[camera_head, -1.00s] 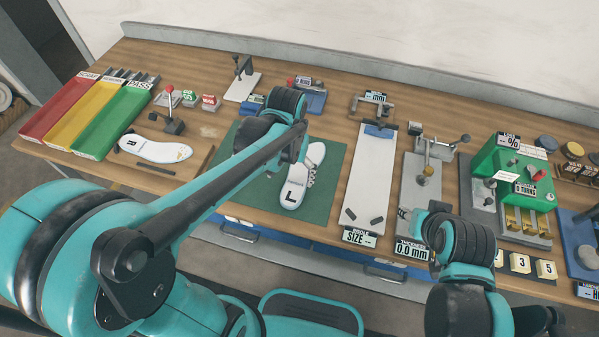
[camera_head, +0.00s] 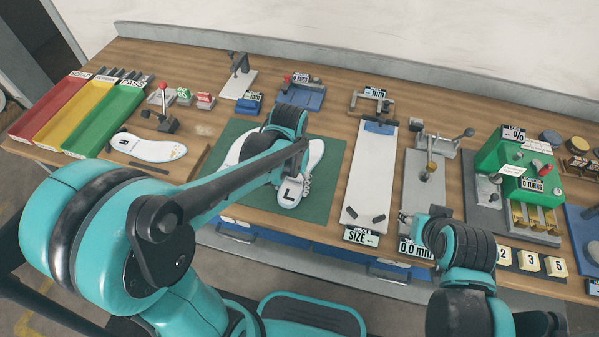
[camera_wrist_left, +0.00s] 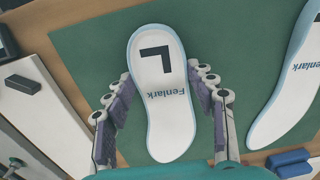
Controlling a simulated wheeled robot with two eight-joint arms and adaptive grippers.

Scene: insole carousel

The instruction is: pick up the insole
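A white insole marked "L" (camera_head: 291,192) lies on the green mat (camera_head: 322,208), partly under my left arm. In the left wrist view the same insole (camera_wrist_left: 165,110) lies between the fingers of my left gripper (camera_wrist_left: 165,108). That gripper is open, with a finger on each side and green showing beside the insole. A second white insole (camera_head: 234,152) lies to its left on the mat, partly hidden by my arm. It also shows at the right of the wrist view (camera_wrist_left: 292,85). My right gripper (camera_head: 405,218) is mostly hidden by its own wrist, near the thickness gauge.
Red, yellow and green trays (camera_head: 105,122) stand at the left. Another insole (camera_head: 150,149) lies on a board beside them. A white size board (camera_head: 368,170) is right of the mat, then a clamp fixture (camera_head: 425,175) and a green tester (camera_head: 530,170). The mat's front is clear.

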